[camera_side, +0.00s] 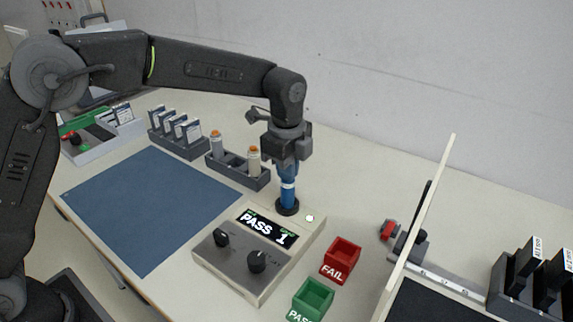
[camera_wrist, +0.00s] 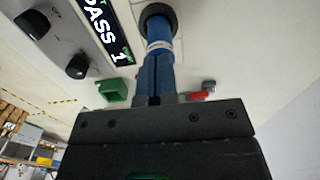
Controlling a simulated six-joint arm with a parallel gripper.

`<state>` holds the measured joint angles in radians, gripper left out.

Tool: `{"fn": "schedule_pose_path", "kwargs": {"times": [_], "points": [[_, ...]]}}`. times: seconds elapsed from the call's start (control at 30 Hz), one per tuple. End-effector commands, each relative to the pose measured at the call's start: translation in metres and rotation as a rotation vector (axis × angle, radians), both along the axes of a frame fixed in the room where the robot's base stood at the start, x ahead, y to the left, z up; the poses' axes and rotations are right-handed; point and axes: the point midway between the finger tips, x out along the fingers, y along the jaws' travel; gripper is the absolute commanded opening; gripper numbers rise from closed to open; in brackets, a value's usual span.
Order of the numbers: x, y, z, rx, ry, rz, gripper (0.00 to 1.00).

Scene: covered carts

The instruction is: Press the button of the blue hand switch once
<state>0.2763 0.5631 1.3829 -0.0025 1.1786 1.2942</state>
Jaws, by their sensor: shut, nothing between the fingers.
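The blue hand switch (camera_side: 288,196), with a white band, stands upright in a black ring at the back edge of the tester box (camera_side: 228,262). It also shows in the wrist view (camera_wrist: 158,27). My gripper (camera_side: 288,172) is shut and empty, pointing straight down directly above the switch, in line with it. Its blue fingers (camera_wrist: 155,72) meet along a dark seam in the wrist view. They hide the top of the switch and its button, so I cannot tell whether they touch it. The tester display (camera_side: 268,228) reads "PASS 1".
A small round light (camera_side: 309,218) glows beside the switch. A red FAIL bin (camera_side: 342,262) and green PASS bin (camera_side: 313,300) stand right of the tester. A rack (camera_side: 235,171) holds two orange-topped cylinders behind left. A blue mat (camera_side: 150,205) lies clear; an upright panel (camera_side: 420,225) stands right.

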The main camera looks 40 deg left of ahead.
Motion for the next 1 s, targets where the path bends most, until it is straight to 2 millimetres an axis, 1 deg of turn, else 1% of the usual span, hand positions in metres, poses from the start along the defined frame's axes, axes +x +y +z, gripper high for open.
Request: {"fn": "schedule_pose_path", "kwargs": {"times": [0.03,0.13,0.27,0.37,0.47,0.7,0.8,0.9,1.0], "points": [[-0.003,0.001,-0.012,0.01,0.024,-0.002,0.0],[-0.003,0.001,-0.012,0.011,0.024,-0.002,0.0],[-0.003,0.001,-0.009,0.01,0.021,-0.003,0.0],[-0.002,0.001,0.002,0.009,0.018,-0.002,0.0],[-0.001,0.001,0.022,0.005,0.008,-0.001,0.0],[0.0,0.0,0.08,0.0,-0.003,0.0,0.0],[0.0,0.001,0.102,0.0,-0.002,0.0,0.0],[0.0,0.001,0.119,0.0,-0.002,0.0,0.0],[0.0,0.001,0.13,0.0,-0.001,0.0,0.0]]}}
